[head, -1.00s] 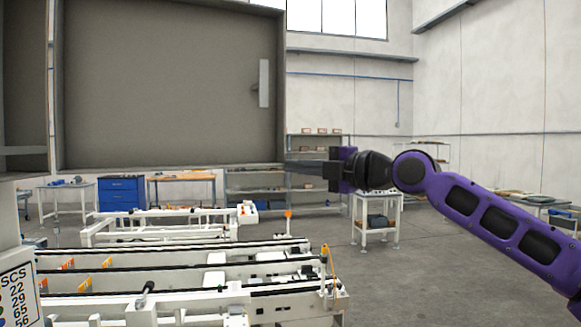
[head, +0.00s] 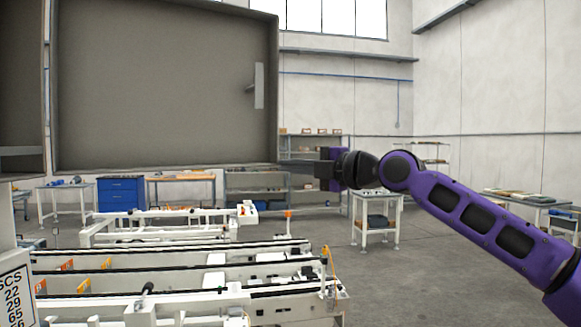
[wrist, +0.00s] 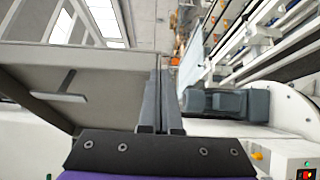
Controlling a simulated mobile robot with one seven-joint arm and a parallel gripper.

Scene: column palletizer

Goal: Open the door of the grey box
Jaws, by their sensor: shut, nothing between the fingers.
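The grey box's door (head: 160,90) is a large flat grey panel with a raised rim, filling the upper left of the head view. A light vertical handle (head: 259,85) is near its right edge. It also shows in the wrist view as a grey panel (wrist: 90,75) with a bar handle (wrist: 58,97). A part of the grey box (head: 20,80) shows at the far left; how far the door stands open is unclear. My gripper (head: 290,166) is shut and empty, its fingers at the door's lower right corner. The wrist view shows the fingers (wrist: 160,100) together beside the panel's edge; contact is unclear.
White conveyor frames (head: 190,265) stand below the door. A small white table (head: 376,205) and shelving (head: 255,185) are behind my gripper. A blue cabinet (head: 121,194) stands at the back. Grey floor (head: 400,270) is open at the right.

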